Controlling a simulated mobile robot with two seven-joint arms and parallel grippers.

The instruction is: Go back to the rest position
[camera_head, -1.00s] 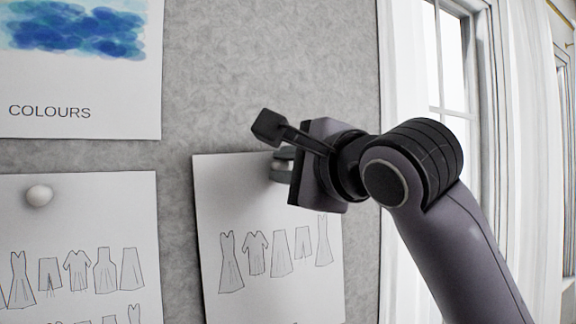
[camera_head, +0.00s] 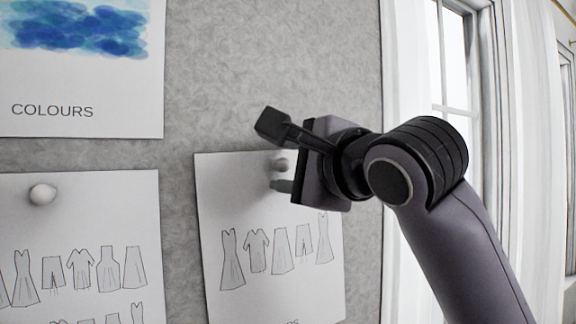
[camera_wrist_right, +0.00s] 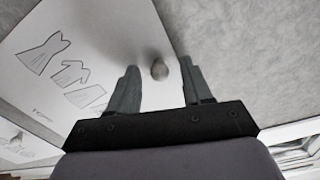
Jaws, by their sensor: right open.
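My right gripper (camera_head: 283,176) is in front of a grey pinboard (camera_head: 260,70), at the top of a sheet with clothes drawings (camera_head: 270,275). In the right wrist view its two fingers (camera_wrist_right: 158,85) stand apart. A round pin (camera_wrist_right: 160,69) shows between and just beyond them, near the sheet's edge. In the head view the pin (camera_head: 280,164) shows just above the visible finger. I cannot tell whether a finger touches it. My left gripper is not in view.
A second clothes sheet (camera_head: 80,225) hangs at left under a white pin (camera_head: 42,194). Above it is a sheet marked COLOURS (camera_head: 80,75). A white curtain (camera_head: 405,60) and a window (camera_head: 455,65) are at right. The upper middle board is bare.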

